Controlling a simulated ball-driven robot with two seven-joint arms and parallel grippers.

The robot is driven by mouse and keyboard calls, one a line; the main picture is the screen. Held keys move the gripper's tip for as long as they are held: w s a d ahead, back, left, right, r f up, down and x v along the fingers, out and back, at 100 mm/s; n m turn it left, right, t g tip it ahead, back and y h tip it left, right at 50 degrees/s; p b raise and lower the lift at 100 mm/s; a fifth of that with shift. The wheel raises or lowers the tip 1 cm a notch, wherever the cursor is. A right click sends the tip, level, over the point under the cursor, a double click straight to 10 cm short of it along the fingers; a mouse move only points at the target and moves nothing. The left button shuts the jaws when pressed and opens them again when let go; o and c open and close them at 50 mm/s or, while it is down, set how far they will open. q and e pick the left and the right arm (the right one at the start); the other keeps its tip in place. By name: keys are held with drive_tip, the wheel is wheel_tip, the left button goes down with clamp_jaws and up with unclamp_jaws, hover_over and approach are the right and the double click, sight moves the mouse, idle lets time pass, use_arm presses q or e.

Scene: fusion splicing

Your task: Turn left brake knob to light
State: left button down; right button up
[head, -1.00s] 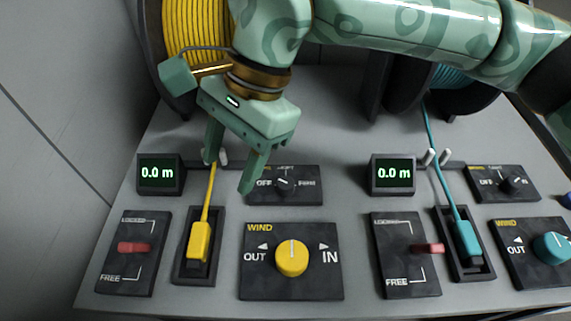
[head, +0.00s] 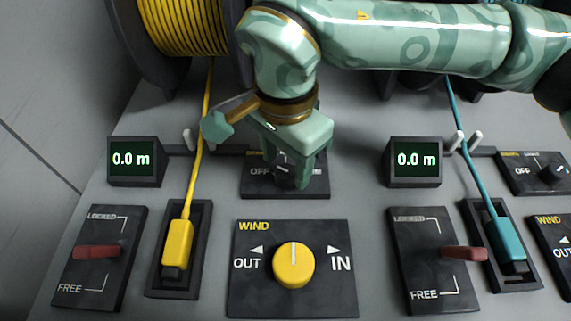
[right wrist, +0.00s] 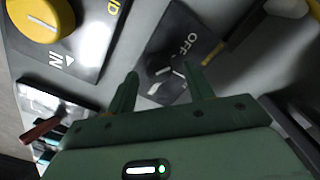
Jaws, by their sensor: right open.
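The left brake knob (head: 284,176) is a small black knob on a dark panel (head: 316,187). OFF is printed at its left; the other printing is mostly hidden by my gripper in the head view. My right gripper (head: 296,179) points down at this panel, open. In the right wrist view, the knob (right wrist: 165,75) stands between the tips of my right gripper (right wrist: 161,82). I cannot tell whether either finger touches it. The knob's exact setting is hard to read. My left gripper is not in view.
In front sits the yellow WIND knob (head: 294,265). To the left are a 0.0 m display (head: 136,159), a yellow cable clamp (head: 178,242) and a red lever (head: 97,252). A second display (head: 416,160) and matching teal controls are at the right. A yellow spool (head: 180,25) stands behind.

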drive_tip(key=shift+f, duration=0.7)
drive_tip(key=c, duration=1)
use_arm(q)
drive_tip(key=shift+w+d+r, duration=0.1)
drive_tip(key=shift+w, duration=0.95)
use_arm(e)
drive_tip(key=shift+s+r+m+p, duration=0.1)
drive_tip(key=shift+r+m+p, duration=0.1)
drive_tip(key=shift+m+p, duration=0.4)
drive_tip(key=m+p, duration=0.3)
drive_tip(key=shift+r, duration=0.15)
drive_tip(key=m+p, duration=0.3)
drive_tip(key=m, duration=0.1)
drive_tip(key=shift+m, duration=0.3)
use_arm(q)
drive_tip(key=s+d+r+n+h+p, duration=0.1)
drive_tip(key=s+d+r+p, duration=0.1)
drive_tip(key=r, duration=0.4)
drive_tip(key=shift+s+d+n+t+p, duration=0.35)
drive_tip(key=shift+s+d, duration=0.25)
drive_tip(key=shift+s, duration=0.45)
use_arm(e)
drive_tip(key=shift+f+m, duration=0.25)
drive_tip(key=shift+m, duration=1.25)
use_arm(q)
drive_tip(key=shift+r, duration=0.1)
